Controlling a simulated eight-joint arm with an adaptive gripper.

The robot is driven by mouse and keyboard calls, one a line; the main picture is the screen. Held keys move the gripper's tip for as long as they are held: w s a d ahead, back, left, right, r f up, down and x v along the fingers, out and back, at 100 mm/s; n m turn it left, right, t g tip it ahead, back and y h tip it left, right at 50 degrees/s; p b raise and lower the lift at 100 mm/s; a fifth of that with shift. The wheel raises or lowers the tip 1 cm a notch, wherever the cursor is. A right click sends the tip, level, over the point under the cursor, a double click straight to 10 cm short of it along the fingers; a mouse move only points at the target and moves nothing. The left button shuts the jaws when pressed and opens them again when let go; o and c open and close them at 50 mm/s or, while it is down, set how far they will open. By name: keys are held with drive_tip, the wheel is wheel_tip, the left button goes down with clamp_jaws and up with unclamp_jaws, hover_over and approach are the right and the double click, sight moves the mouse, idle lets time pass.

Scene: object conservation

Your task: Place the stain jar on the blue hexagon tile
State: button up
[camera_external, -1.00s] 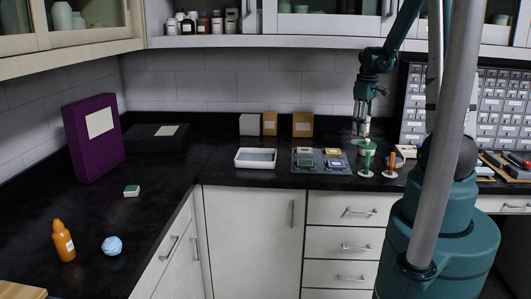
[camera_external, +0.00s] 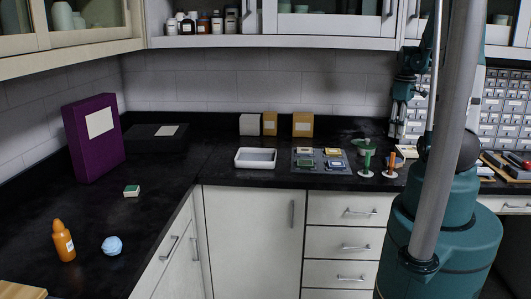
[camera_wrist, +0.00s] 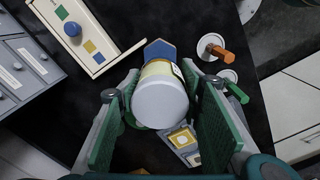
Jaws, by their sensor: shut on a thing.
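The stain jar (camera_wrist: 160,100), with a pale grey-white lid and a white and yellowish label, is between the green pads of my gripper (camera_wrist: 160,80) in the wrist view. My gripper is shut on it. The blue hexagon tile (camera_wrist: 159,47) shows just beyond the jar, its near part hidden by it; I cannot tell the height between them. In the external view my gripper (camera_external: 398,122) is above the right part of the back counter, partly hidden by my own arm. The hexagon tile cannot be made out there.
A green-handled stand (camera_external: 367,160) and an orange-handled one (camera_external: 391,163) stand close by. A grey tile tray (camera_external: 321,168) and white tray (camera_external: 255,158) lie left. A pale board with a blue knob (camera_wrist: 85,35) and a small-drawer cabinet (camera_wrist: 25,70) are near the jar.

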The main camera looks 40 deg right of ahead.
drive_tip(key=shift+f, duration=0.1)
drive_tip(key=shift+f, duration=2.85)
drive_tip(key=shift+f+b, duration=0.3)
drive_tip(key=shift+f, duration=1.75)
drive_tip(key=shift+f, duration=0.2)
drive_tip(key=o, duration=1)
drive_tip(key=shift+r, duration=0.25)
drive_tip(key=shift+r+p, duration=0.4)
drive_tip(key=shift+r, duration=5.55)
